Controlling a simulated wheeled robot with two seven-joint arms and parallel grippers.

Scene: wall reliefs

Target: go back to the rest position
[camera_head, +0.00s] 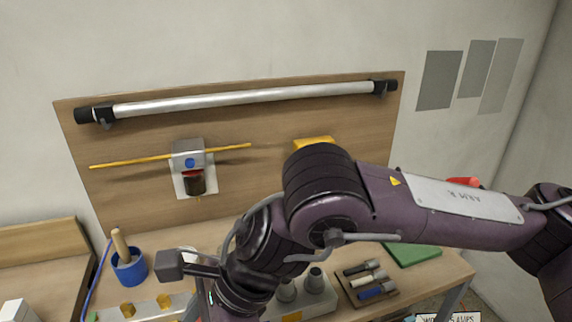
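My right arm (430,208) comes in from the right and reaches across the middle of the view, over the workbench. My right gripper (180,267) is at its left end, in front of the bench and below the wall panel. One dark finger block shows, and the rest of the gripper is turned away or hidden, so I cannot tell whether it is open. I see nothing held in it. My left gripper is not in view.
A wooden panel (130,132) carries a metal rail (240,98), a yellow rod (125,160) and a grey fixture (187,148). On the bench (440,262) are a blue cup (131,268), a tool tray (367,283) and a green mat (414,254). A red object (462,182) shows behind my arm.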

